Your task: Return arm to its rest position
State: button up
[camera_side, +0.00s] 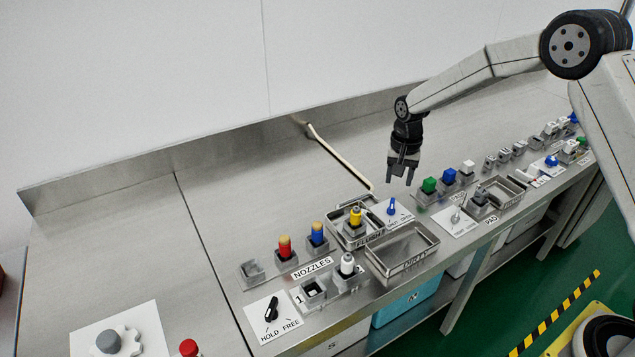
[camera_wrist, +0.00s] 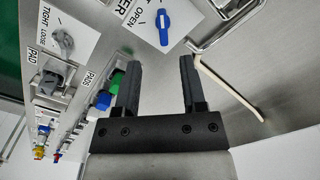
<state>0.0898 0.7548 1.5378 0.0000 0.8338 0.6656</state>
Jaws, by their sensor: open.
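My gripper (camera_side: 402,172) hangs from my arm above the steel bench, its two fingers pointing down and apart with nothing between them. In the wrist view the gripper (camera_wrist: 157,85) also shows two spread dark fingers over bare steel. A blue valve handle (camera_side: 391,207) on a white plate is below and slightly left of it; the handle also shows in the wrist view (camera_wrist: 163,22). My gripper is apart from the bench and everything on it.
A green block (camera_side: 429,185) and a blue block (camera_side: 449,176) stand close right of my gripper. The flush tray (camera_side: 338,222) holds a yellow nozzle (camera_side: 355,216). The dirty tray (camera_side: 405,255) looks empty. A bent pale pipe (camera_side: 340,158) lies behind. The bench behind my gripper is clear.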

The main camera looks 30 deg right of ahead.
jog(key=s+a+r+n, duration=0.1)
jog(key=s+n, duration=0.2)
jog(key=s, duration=0.4)
jog(key=s+a+r+n+t, duration=0.1)
jog(key=s+a+r+n, duration=0.1)
jog(key=s, duration=0.6)
jog(key=s+a+r+n+t, duration=0.1)
jog(key=s+n, duration=0.2)
jog(key=s, duration=0.5)
jog(key=shift+s+a+r+n, duration=0.2)
jog(key=shift+a+n, duration=0.1)
